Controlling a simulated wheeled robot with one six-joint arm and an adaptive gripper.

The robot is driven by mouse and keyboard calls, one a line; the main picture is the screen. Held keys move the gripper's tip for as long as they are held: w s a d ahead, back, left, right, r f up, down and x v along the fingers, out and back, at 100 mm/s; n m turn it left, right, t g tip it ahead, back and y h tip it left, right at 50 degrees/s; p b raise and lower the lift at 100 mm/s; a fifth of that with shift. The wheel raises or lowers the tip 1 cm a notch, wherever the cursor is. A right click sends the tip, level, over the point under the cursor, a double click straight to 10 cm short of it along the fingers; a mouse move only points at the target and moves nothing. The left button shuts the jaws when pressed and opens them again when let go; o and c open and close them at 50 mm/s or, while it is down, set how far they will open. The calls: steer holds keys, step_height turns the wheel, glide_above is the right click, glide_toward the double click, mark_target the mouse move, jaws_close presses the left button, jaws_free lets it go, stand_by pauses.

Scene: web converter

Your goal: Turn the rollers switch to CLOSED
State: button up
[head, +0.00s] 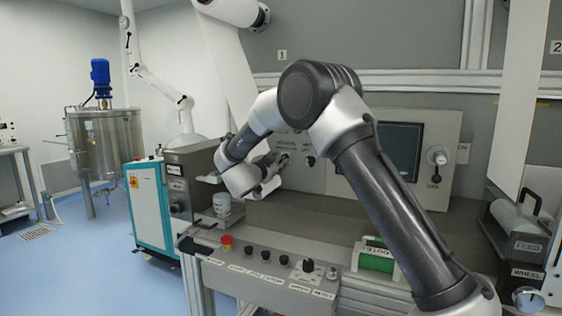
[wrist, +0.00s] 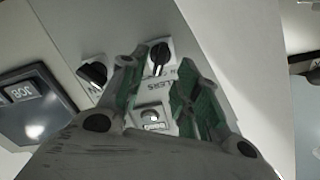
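The rollers switch (wrist: 159,56) is a black knob on a light plate in the wrist view. Beside it is a label (wrist: 178,80) of which I read only "LLERS". My gripper (wrist: 162,72) is open, with its green-padded fingers on either side of the label and their tips close to the knob. I cannot tell whether either finger touches it. The knob's pointer setting is not clear. In the head view my gripper (head: 280,163) is at the back panel (head: 304,176), and the arm hides part of that panel.
Another black knob (wrist: 95,73) is left of the rollers switch in the wrist view, close to the left finger. A dark display box (wrist: 38,103) is further left.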

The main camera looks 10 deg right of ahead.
steer(key=v, duration=0.8)
steer(key=d+r+n+t+y, duration=0.2)
steer(key=d+r+n+y, duration=0.3)
steer(key=r+y, duration=0.4)
steer(key=s+d+r+n+g+y, duration=0.2)
steer(key=s+n+y, duration=0.25)
steer(key=s, duration=0.45)
steer(key=s+d+f+n+g+h, duration=0.1)
steer(key=s+d+f+g, duration=0.2)
steer(key=s, duration=0.9)
steer(key=s+d+f+n+g+h, duration=0.1)
steer(key=s+d+f+g, duration=0.2)
steer(key=s, duration=0.9)
steer(key=s+d+f+n+g+h, duration=0.1)
steer(key=s+d+f+g, duration=0.3)
steer(key=s+d, duration=0.5)
steer(key=s+f+n, duration=0.1)
steer(key=s+f, duration=0.1)
steer(key=s, duration=0.2)
steer(key=shift+f, duration=0.35)
